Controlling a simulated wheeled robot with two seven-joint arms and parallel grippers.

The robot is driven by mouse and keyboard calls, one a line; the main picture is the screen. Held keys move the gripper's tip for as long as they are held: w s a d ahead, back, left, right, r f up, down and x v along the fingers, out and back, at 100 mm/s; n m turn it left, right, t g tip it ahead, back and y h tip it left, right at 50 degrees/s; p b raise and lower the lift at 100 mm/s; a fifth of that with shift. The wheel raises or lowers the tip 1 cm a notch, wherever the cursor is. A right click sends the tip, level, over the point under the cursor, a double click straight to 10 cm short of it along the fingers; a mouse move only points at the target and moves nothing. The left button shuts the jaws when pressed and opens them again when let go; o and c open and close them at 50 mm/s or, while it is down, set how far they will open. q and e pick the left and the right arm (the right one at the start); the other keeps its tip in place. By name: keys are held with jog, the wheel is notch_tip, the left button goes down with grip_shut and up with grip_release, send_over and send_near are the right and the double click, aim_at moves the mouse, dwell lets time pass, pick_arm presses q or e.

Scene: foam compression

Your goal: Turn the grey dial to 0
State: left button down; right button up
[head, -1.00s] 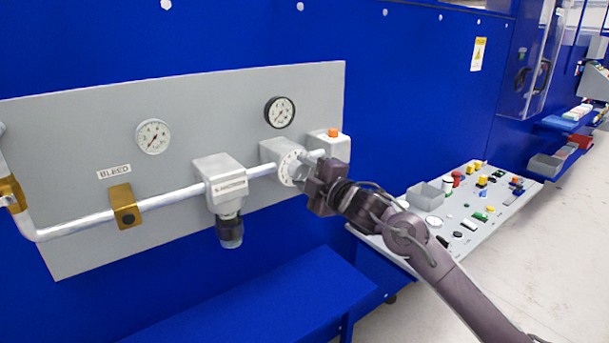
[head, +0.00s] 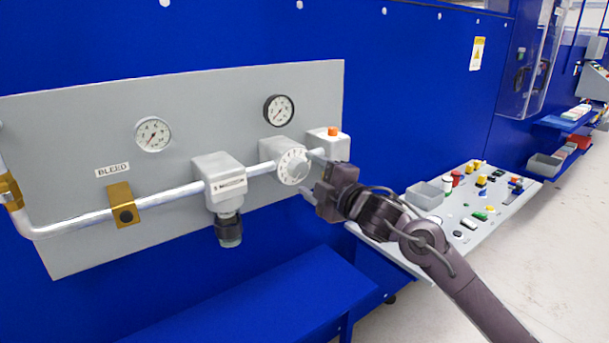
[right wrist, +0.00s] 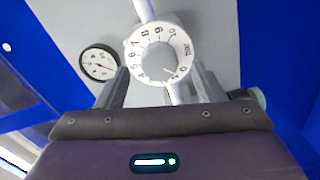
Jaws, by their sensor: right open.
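The grey dial (head: 293,167) sits on the front of a grey block on the pipe, with a white numbered ring around its knob. In the right wrist view the dial (right wrist: 157,57) faces me, its ring numbers readable in part. A small mark on the knob seems to point to the lower right, near a figure like 0, but I cannot be sure. My right gripper (head: 311,177) is open and just right of the dial, apart from it. Its two fingers (right wrist: 161,86) show below and to either side of the dial, with nothing between them. My left gripper is out of view.
The grey panel (head: 75,150) also carries two gauges (head: 153,134), a regulator (head: 220,180) with a black knob, and a box with an orange button (head: 332,131). A blue bench (head: 260,295) lies below. A console (head: 480,210) with several buttons stands at the right.

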jog(key=v, duration=0.5)
jog(key=shift+b, duration=0.35)
jog(key=shift+w, duration=0.1)
